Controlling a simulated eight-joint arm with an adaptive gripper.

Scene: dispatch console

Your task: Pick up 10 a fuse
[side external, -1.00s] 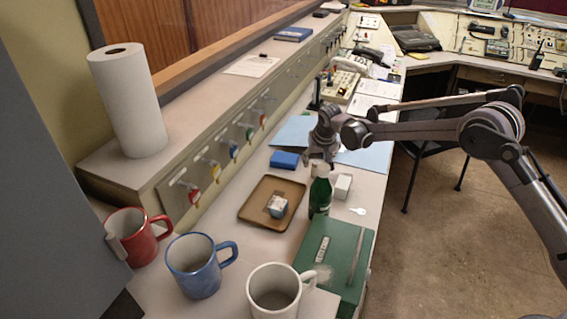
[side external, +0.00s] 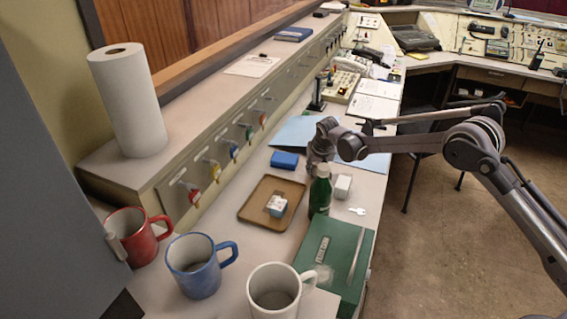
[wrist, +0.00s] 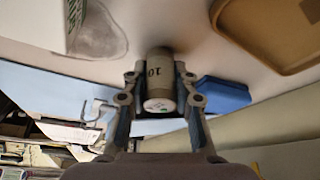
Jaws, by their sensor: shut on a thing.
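In the wrist view, a pale cylindrical fuse (wrist: 159,72) marked "10" is between the fingers of my gripper (wrist: 160,90), which is shut on it. Its round end faces the camera. In the side view, my gripper (side external: 316,166) is low over the counter, just behind the green bottle (side external: 320,190) and right of the blue box (side external: 285,160). The fuse is hidden there. I cannot tell whether the fuse still touches the counter.
A brown tray (side external: 252,212) holds a small blue-and-white item (side external: 277,205). A white box (side external: 343,187) and a key-shaped tag (side external: 357,211) lie right of the bottle. A green metal case (side external: 330,258) and several mugs stand at the front. Blue paper (side external: 297,130) lies behind.

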